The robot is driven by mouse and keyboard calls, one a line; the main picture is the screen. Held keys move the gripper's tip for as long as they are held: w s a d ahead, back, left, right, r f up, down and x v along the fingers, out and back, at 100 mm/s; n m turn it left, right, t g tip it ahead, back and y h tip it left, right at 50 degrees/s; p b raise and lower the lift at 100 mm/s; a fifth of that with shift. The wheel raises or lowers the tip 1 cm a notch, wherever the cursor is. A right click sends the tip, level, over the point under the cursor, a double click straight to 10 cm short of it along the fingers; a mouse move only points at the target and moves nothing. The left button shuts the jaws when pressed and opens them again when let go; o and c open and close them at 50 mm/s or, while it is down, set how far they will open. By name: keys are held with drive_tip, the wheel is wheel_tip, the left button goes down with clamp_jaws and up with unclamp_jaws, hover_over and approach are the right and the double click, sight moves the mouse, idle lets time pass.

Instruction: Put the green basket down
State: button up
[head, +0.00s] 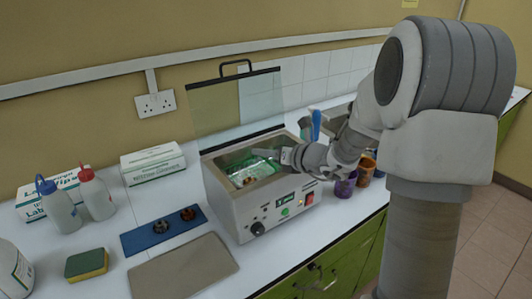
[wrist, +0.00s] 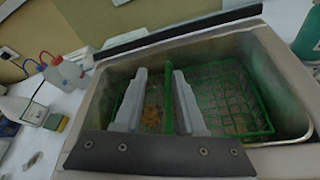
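The green basket (wrist: 235,98) is a wire mesh basket sitting inside the metal tank of a bath machine (wrist: 285,75). In the head view the basket (head: 238,165) shows low in the machine (head: 232,207), partly hidden by my gripper (head: 275,156). In the wrist view my gripper (wrist: 160,72) has its two grey fingers apart, reaching down into the tank. The basket's upright green middle bar stands between them, with a visible gap to the left finger.
The machine's clear lid (head: 236,105) stands raised behind the tank. A blue holder (head: 163,232), a grey plate (head: 185,268) and a sponge (head: 86,263) lie to the left. Bottles (head: 97,195) and boxes stand farther left. Purple and orange cups (head: 345,185) stand close on the right.

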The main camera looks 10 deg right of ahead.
drive_tip(key=p+v, duration=0.1)
drive_tip(key=v, duration=1.1)
drive_tip(key=shift+r, duration=0.3)
drive_tip(key=s+a+r+n+g+p, duration=0.1)
drive_tip(key=s+a+n+g, duration=0.8)
drive_tip(key=s+a+n, duration=0.65)
drive_tip(key=s+d+r+n+t+h, duration=0.2)
drive_tip(key=s+d+n+h, duration=0.5)
drive_tip(key=n, duration=1.2)
drive_tip(key=s+d+r, duration=0.1)
drive_tip(key=d, duration=0.1)
drive_tip(key=shift+s+d+r+t, duration=0.2)
drive_tip(key=shift+d+r+t, duration=0.05)
drive_tip(key=shift+t, duration=0.15)
